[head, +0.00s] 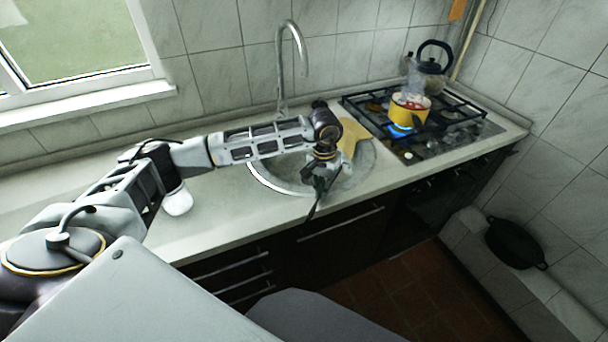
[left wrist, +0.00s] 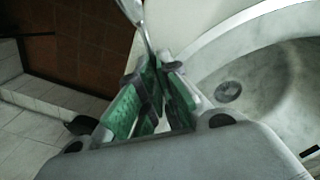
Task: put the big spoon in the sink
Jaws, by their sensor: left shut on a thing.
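My left gripper (head: 318,180) is above the front part of the round sink (head: 262,182), close to its front rim. Its green-padded fingers (left wrist: 153,98) are shut on the big spoon, a thin grey metal piece (left wrist: 133,12) in the left wrist view. In the head view a dark, narrow length of the spoon (head: 312,209) hangs down from the gripper in front of the counter edge. In the left wrist view the sink basin (left wrist: 278,85) lies to the right of the fingers, with its drain (left wrist: 228,91) showing. My right gripper is not in view.
A yellow board (head: 351,136) is at the sink's back right, behind my arm. A tall faucet (head: 281,70) rises behind the sink. On the stove, a steaming yellow pot (head: 409,109) sits over a blue flame, near a dark kettle (head: 431,68). A white item (head: 177,202) stands left.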

